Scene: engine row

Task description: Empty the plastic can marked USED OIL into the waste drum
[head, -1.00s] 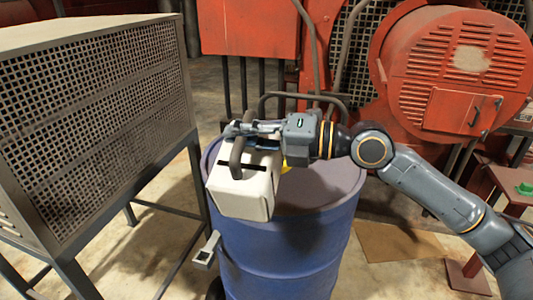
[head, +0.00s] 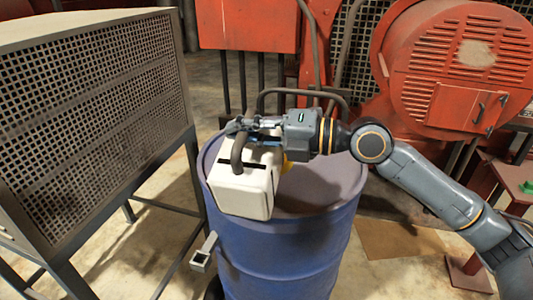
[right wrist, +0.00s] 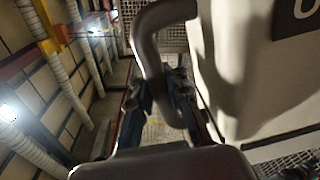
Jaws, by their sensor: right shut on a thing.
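The white plastic can (head: 243,190) is held tilted over the left part of the blue waste drum's (head: 285,255) open top. A dark stripe shows on the can, and its grey handle (head: 238,152) faces up and left. My right gripper (head: 240,127) is shut on this handle. In the right wrist view the fingers (right wrist: 160,100) close around the handle (right wrist: 148,45), with the can's white wall (right wrist: 225,75) and part of a dark label on the right. A bit of yellow shows behind the can. The can's mouth and any flow are hidden. My left gripper is out of view.
A grey mesh-sided cabinet (head: 100,100) on legs stands close on the left. Red machinery (head: 455,65) stands behind on the right. A grey bracket (head: 204,251) sticks out at the drum's left side. Brown cardboard (head: 400,240) lies on the floor to the right.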

